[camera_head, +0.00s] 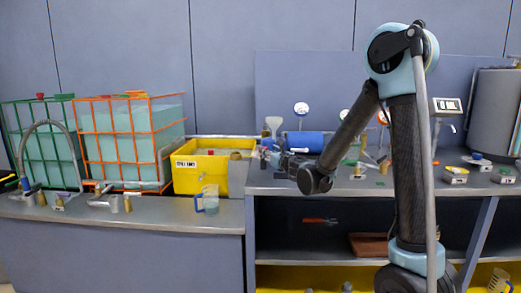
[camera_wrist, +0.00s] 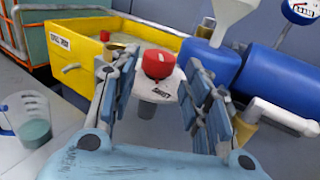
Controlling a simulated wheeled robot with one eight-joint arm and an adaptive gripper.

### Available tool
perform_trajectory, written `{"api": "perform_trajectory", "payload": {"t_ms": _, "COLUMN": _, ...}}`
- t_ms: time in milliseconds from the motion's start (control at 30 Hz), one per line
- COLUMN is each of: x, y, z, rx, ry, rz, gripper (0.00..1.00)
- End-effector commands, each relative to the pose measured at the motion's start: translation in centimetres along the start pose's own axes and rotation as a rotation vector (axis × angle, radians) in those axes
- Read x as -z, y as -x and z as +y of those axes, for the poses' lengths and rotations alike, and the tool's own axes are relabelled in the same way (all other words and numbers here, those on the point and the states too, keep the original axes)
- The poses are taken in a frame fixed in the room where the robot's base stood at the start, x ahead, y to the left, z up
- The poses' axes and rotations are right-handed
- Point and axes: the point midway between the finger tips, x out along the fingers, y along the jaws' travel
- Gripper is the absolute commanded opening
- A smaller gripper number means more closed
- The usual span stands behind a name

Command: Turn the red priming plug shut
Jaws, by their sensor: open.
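The red priming plug (camera_wrist: 157,65) sits upright on a pale fitting with a small label (camera_wrist: 165,90) in the wrist view. My gripper (camera_wrist: 160,78) is open, with one blue-grey finger on either side of the plug and fitting. The plug shows between the fingers, with visible gaps to both; I cannot tell its exact depth relative to the fingertips. In the head view my gripper (camera_head: 275,152) is small, just left of the blue cylinder (camera_head: 308,141), and I cannot pick out the plug there.
A yellow tub (camera_head: 198,181) stands left of my gripper, with a clear jug (camera_head: 210,199) in front. A white funnel (camera_wrist: 231,14) and a gauge (camera_wrist: 301,11) stand close on the right. Orange-caged (camera_head: 130,136) and green-caged (camera_head: 45,145) tanks stand further left.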

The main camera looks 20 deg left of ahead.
Motion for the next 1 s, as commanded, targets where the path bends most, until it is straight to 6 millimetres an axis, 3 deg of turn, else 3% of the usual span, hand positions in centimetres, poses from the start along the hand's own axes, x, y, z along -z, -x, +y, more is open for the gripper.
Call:
{"api": "perform_trajectory", "payload": {"t_ms": 500, "x": -0.1, "y": -8.7, "z": -0.4, "rx": 0.001, "ry": -0.001, "rz": 0.002, "gripper": 0.43}}
{"api": "perform_trajectory", "payload": {"t_ms": 700, "x": -0.1, "y": -10.4, "z": -0.4, "rx": 0.001, "ry": -0.002, "rz": 0.002, "gripper": 0.43}}
{"api": "perform_trajectory", "payload": {"t_ms": 1000, "x": -0.1, "y": -10.8, "z": -0.4, "rx": 0.0, "ry": -0.002, "rz": 0.002, "gripper": 0.43}}
